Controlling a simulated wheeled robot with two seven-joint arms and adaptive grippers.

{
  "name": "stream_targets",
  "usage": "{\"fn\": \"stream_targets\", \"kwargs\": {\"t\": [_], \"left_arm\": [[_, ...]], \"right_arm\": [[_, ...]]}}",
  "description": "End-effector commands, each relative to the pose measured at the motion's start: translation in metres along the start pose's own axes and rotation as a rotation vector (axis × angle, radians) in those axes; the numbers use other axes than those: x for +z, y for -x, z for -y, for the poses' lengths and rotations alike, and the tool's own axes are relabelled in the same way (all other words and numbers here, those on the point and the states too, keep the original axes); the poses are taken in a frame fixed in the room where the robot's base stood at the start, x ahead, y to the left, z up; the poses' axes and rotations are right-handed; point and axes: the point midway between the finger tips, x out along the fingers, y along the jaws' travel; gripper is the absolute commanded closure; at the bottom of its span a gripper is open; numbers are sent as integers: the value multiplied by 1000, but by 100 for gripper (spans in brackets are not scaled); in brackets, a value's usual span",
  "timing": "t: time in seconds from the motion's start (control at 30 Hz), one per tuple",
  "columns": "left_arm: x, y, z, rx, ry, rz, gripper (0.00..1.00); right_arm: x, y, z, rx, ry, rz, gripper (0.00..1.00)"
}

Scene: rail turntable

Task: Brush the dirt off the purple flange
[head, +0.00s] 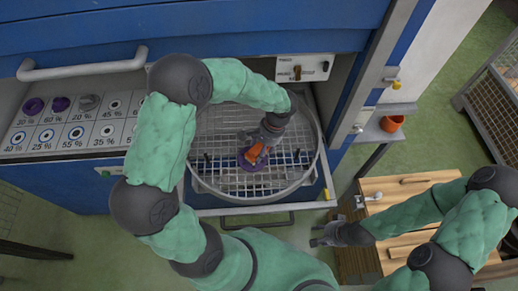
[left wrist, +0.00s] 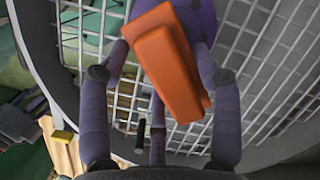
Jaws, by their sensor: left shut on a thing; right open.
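The purple flange (head: 262,166) lies on the wire grid of the round turntable (head: 213,180) in the head view. Part of it shows at the top of the left wrist view (left wrist: 205,22), with dark round spots on it. My left gripper (head: 262,140) is shut on an orange block-like brush (head: 254,154), held right over the flange. The brush (left wrist: 172,62) hides much of the flange, and I cannot tell whether they touch. My right gripper (head: 325,234) is open and empty, beside the wooden cabinet, away from the flange.
A raised rim surrounds the grid. At left, a marked panel (head: 70,125) with percentages holds two purple pieces and a grey one. An orange cup (head: 392,123) stands on a small shelf at right. A wooden cabinet (head: 400,200) stands below it. The blue machine front (head: 200,40) is behind.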

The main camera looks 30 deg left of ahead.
Motion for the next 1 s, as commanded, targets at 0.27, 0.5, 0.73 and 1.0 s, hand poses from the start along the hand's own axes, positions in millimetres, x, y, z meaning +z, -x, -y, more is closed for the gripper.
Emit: {"fn": "stream_targets", "kwargs": {"t": [0.27,0.5,0.73,1.0], "left_arm": [[12,-5,10,0,3,-1,62],[26,-10,21,0,2,-1,62],[37,-15,29,0,1,-1,62],[38,-15,29,0,0,-1,62]], "right_arm": [[0,0,0,0,0,0,55],[0,0,0,0,0,0,55],[0,0,0,0,0,0,55],[0,0,0,0,0,0,55]]}}
